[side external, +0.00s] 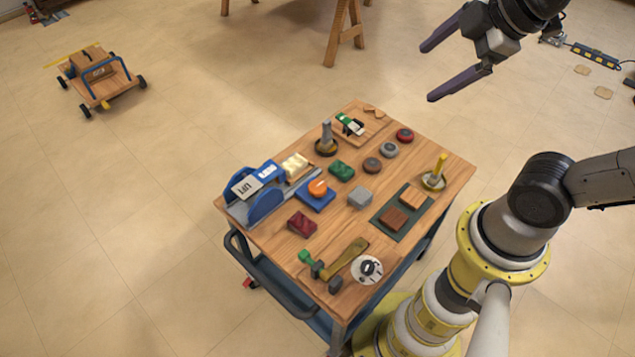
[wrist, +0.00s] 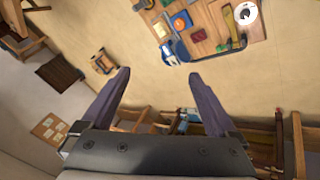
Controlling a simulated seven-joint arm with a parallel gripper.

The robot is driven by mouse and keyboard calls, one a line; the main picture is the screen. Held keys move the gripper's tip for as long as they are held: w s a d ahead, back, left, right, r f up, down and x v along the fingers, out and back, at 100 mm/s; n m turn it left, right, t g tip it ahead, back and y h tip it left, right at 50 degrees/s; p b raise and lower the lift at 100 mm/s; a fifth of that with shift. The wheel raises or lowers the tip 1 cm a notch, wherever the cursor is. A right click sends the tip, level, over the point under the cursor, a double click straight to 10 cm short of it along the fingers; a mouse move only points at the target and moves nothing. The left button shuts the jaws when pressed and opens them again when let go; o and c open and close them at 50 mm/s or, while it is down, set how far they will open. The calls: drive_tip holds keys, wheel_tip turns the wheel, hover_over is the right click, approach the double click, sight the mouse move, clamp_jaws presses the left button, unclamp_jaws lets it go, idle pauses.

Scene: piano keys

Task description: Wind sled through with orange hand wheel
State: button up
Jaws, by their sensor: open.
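The orange hand wheel (side external: 318,187) sits on a blue square base on the wooden table top, right of a blue fixture (side external: 266,204) with a white "LIFT" label. The wheel also shows small in the wrist view (wrist: 180,23). A pale cream block (side external: 295,164) lies at the far end of the fixture's grey rail. I cannot tell for sure which part is the sled. My gripper (side external: 428,73) is open and empty, high above and beyond the table's far right side. In the wrist view its fingers (wrist: 158,76) are spread with nothing between them.
The wooden cart top (side external: 264,233) carries several blocks, a grey post (side external: 326,134), a yellow post (side external: 439,166), a green-headed hammer (side external: 346,258) and a white dial (side external: 367,269). A wooden wagon (side external: 98,75) stands on the floor. The air around my gripper is clear.

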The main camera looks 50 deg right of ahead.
drive_tip(key=w+f+n+g, duration=0.1)
drive_tip(key=w+f+n, duration=0.1)
drive_tip(key=w+n, duration=0.85)
drive_tip(key=n+g, duration=0.6)
hover_over(318, 186)
wheel_tip(318, 186, down, 28)
wheel_tip(318, 186, down, 14)
drive_tip(key=c, duration=1.4)
